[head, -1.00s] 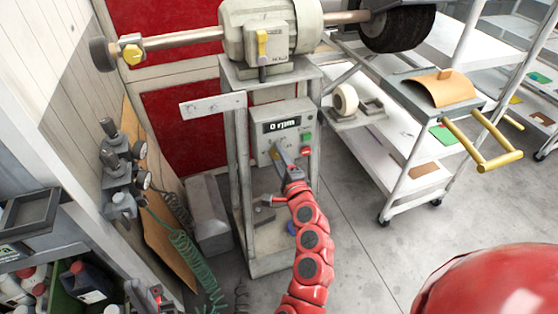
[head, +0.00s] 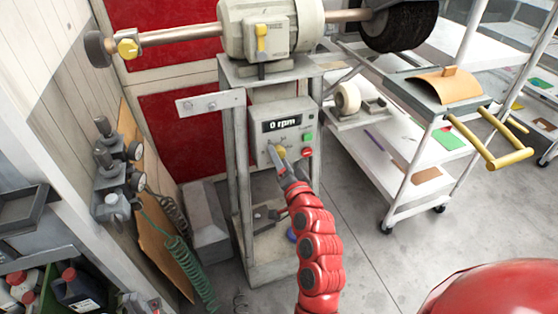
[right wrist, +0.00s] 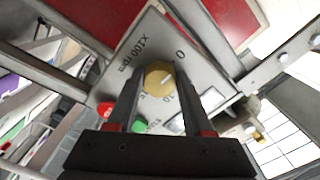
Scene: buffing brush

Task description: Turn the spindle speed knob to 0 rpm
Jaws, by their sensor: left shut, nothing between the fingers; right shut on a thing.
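The yellow spindle speed knob (head: 281,152) is on the grey control box (head: 262,146), below a display (head: 282,124) that reads "0 rpm". In the right wrist view the knob (right wrist: 158,79) has a light pointer line, beside a printed 0 and "x100 rpm". My right gripper (head: 277,156) is at the box front, shut on the knob. In the right wrist view its two dark fingers (right wrist: 158,84) lie on either side of the knob.
A green button (head: 308,137) and a red button (head: 306,153) sit close to the right of the knob. The buffing motor (head: 258,35) stands above the box. A white cart (head: 400,180) is at the right, and air fittings (head: 110,165) are on the left wall.

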